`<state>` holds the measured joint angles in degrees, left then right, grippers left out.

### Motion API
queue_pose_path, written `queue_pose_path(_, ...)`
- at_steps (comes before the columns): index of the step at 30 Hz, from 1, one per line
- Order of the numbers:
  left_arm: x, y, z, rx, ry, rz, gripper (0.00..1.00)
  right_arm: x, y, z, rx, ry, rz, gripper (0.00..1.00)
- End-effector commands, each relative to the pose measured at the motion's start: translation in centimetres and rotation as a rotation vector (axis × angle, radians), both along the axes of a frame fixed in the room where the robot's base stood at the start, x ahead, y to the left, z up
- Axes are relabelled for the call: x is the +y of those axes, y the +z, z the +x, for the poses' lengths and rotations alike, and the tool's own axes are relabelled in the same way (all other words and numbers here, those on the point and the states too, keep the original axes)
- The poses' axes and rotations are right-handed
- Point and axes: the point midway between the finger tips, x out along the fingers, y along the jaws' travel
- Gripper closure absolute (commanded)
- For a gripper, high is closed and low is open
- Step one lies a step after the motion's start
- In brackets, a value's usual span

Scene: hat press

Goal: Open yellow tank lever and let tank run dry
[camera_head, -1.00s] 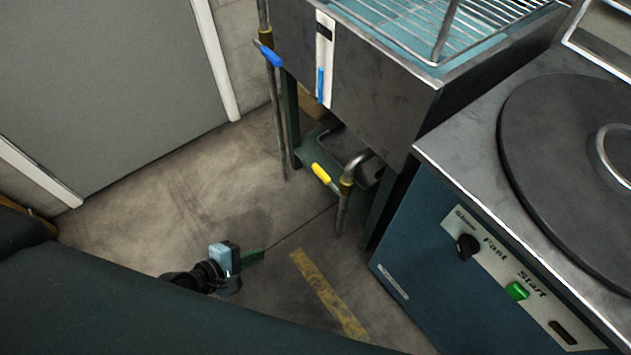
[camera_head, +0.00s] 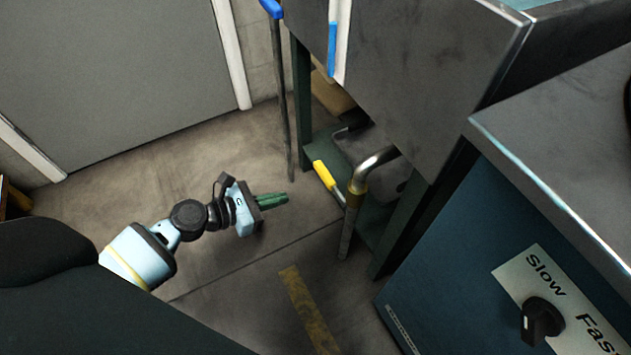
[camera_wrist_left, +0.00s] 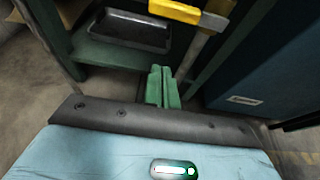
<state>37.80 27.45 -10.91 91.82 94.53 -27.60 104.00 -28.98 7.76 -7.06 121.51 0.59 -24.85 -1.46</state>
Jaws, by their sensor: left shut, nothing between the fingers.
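The yellow lever (camera_head: 327,178) sits on a metal drain pipe (camera_head: 362,178) that bends down under the dark steel tank (camera_head: 420,85). The lever sticks out to the left of the pipe, sloping. In the left wrist view the yellow lever (camera_wrist_left: 188,12) shows at the top, beyond the fingers. My left gripper (camera_head: 285,198) has green fingers, shut and empty. It is left of the lever and a little below it in the head view, apart from it. My right gripper is not in view.
A blue-handled lever (camera_head: 271,8) on another pipe is at the upper left of the tank. A dark tray (camera_wrist_left: 125,30) rests on the green frame's shelf. A blue machine (camera_head: 470,260) with a dial (camera_head: 541,318) stands at right. The floor (camera_head: 130,175) at left is clear.

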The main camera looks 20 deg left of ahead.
Motion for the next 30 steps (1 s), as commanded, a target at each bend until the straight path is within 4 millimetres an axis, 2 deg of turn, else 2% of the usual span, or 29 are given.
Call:
queue_pose_path(7, -0.1, 0.0, 0.1, -0.001, -0.001, 0.001, 1.00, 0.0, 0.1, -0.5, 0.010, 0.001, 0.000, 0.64)
queue_pose_path(11, -0.7, -0.4, 0.8, -0.001, -0.002, 0.001, 1.00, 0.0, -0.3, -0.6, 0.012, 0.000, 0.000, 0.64)
queue_pose_path(26, -5.8, -3.5, 7.4, 0.000, -0.002, 0.002, 1.00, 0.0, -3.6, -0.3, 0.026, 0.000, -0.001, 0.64)
queue_pose_path(30, -5.8, -1.0, 7.5, -0.006, -0.002, 0.005, 1.00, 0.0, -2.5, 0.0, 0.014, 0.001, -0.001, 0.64)
